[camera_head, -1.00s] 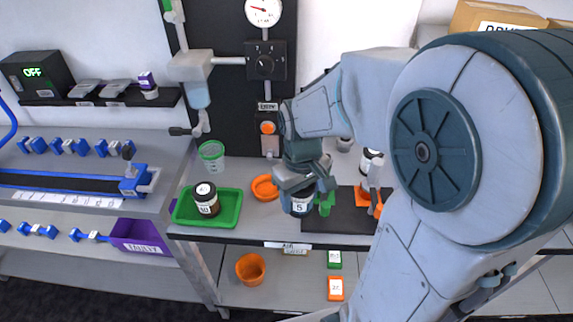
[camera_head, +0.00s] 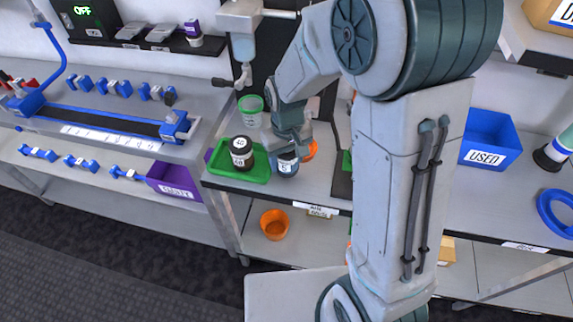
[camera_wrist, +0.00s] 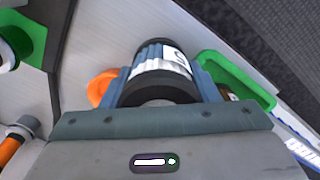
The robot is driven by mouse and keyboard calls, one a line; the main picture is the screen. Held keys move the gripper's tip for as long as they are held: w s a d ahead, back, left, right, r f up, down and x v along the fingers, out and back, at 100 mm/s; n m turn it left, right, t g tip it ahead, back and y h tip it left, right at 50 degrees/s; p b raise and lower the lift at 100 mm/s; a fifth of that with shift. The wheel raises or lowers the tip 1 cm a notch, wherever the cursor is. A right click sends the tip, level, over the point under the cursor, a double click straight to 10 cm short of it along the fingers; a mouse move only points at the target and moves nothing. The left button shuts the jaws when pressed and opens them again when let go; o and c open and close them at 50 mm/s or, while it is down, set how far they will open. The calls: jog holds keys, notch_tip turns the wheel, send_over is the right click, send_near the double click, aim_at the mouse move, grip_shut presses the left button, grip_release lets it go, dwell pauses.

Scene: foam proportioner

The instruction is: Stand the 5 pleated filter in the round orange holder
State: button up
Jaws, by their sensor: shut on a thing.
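The pleated filter marked 5 (camera_head: 286,168) has a white label and dark end caps. My gripper (camera_head: 288,148) is shut on it and holds it over the bench, just right of the green tray. In the wrist view the filter (camera_wrist: 163,62) lies between the two blue-grey fingers (camera_wrist: 165,88). The round orange holder (camera_head: 311,149) is on the bench behind and right of my gripper, mostly hidden by it. In the wrist view only a part of the holder (camera_wrist: 98,88) shows, left of the filter. I cannot tell how high the filter is.
The green tray (camera_head: 262,179) holds a dark jar (camera_head: 241,153) close to the filter. A green-rimmed clear cup (camera_head: 250,106) stands behind the tray. An orange bucket (camera_head: 274,224) is on the lower shelf. A blue bin (camera_head: 489,140) stands to the right.

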aim_at(287, 168)
jog(key=shift+f, duration=1.95)
jog(key=shift+f, duration=0.15)
jog(key=o, duration=0.7)
jog(key=shift+c, duration=0.2)
jog(key=shift+o, duration=0.4)
